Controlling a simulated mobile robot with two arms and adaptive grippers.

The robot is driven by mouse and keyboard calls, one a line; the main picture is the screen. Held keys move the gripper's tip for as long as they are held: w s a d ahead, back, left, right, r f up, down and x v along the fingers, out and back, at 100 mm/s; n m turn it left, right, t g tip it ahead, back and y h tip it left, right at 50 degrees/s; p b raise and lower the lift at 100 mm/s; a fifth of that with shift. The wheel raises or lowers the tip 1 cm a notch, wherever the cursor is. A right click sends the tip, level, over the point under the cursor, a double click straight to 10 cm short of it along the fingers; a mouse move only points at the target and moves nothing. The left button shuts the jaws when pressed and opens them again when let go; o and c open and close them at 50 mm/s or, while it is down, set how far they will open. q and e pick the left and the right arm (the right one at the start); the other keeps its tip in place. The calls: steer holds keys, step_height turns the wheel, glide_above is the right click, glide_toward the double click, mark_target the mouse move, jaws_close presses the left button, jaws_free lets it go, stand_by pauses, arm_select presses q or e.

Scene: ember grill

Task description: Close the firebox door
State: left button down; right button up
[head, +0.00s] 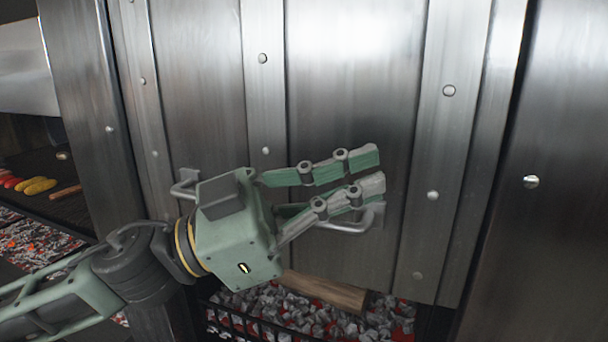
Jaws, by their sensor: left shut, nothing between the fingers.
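The firebox door appears to be the brushed steel panel (345,90) filling the middle of the head view, framed by riveted strips. A metal bar handle (350,228) sits low on it, and part of it is hidden behind my left gripper's fingers. Below the panel's lower edge there is an opening with glowing coals (270,307) and a log (325,290). My left gripper (368,170) is shut and empty in front of the panel, its fingers pointing right, just above and over the handle. I cannot tell whether it touches the handle. My right gripper is not in view.
A second handle (183,188) shows left of my gripper on another steel panel (200,80). At the far left, a grill (75,200) holds food pieces (38,186) above more embers (35,245). Smooth steel (555,220) continues at right.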

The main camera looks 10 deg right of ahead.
arm_select(q)
step_height(320, 180, down, 41)
steer(key=w+a+b, duration=0.1)
steer(key=b, duration=1.7)
steer(key=shift+a, duration=0.2)
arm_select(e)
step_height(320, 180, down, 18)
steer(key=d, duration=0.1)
arm_select(q)
steer(key=shift+w, duration=0.1)
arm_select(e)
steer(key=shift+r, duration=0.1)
